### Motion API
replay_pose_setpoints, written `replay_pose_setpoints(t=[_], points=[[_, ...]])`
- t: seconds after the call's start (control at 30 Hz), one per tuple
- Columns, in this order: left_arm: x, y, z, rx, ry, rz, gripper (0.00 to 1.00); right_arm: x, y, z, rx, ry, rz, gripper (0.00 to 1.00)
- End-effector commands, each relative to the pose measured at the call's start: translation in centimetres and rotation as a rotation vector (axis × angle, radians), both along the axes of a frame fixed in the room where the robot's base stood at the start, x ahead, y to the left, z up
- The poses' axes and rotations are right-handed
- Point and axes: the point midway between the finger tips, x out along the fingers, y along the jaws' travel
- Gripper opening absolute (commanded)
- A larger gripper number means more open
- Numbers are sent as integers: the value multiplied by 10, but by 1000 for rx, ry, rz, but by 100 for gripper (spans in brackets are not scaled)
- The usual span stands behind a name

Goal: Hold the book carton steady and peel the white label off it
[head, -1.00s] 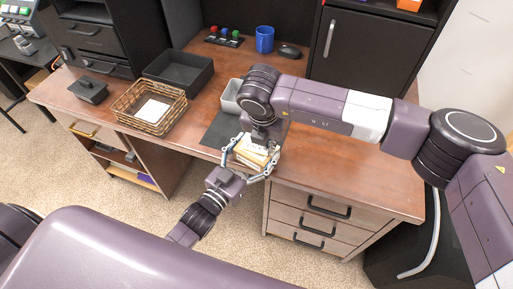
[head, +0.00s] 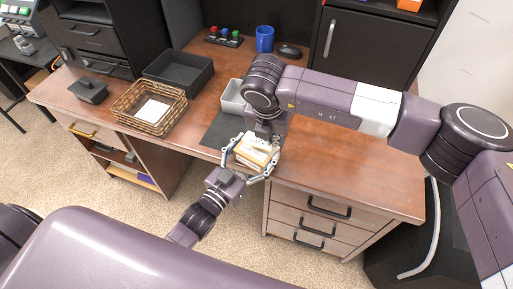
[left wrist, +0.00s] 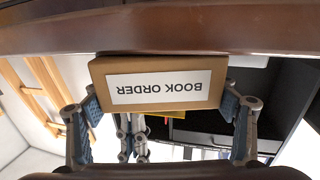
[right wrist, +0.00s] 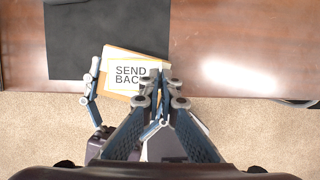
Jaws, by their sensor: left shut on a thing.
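The book carton (head: 252,158) is a small tan box at the desk's front edge. My left gripper (head: 250,160) has one finger on each side and is shut on it. In the left wrist view the carton (left wrist: 95,78) shows a side panel reading "BOOK ORDER", upside down. The white label (right wrist: 125,72) on top reads "SEND BACK" in the right wrist view. My right gripper (right wrist: 158,82) is over the label's right part, its fingers drawn together, hiding the last letters. I cannot tell whether the label's edge is between its tips.
A dark mat (head: 222,132) lies on the desk behind the carton, with a grey bin (head: 232,97). A wicker basket (head: 150,107) and black tray (head: 180,72) stand to the left. The desk top right of the carton (head: 350,165) is clear.

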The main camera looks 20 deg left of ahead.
Motion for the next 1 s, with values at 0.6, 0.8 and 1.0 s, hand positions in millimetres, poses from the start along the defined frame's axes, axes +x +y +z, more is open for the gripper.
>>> replay_pose_setpoints(t=[0.6, 0.8, 1.0], points=[[-1, 0, -2, 2, 4, 0, 50, -1, -3, 12, -1, 0, 0, 0], [-1, 0, -2, 2, 4, 0, 50, -1, -3, 12, -1, 0, 0, 0], [-1, 0, -2, 2, 4, 0, 50, -1, -3, 13, 0, 0, 0, 0]])
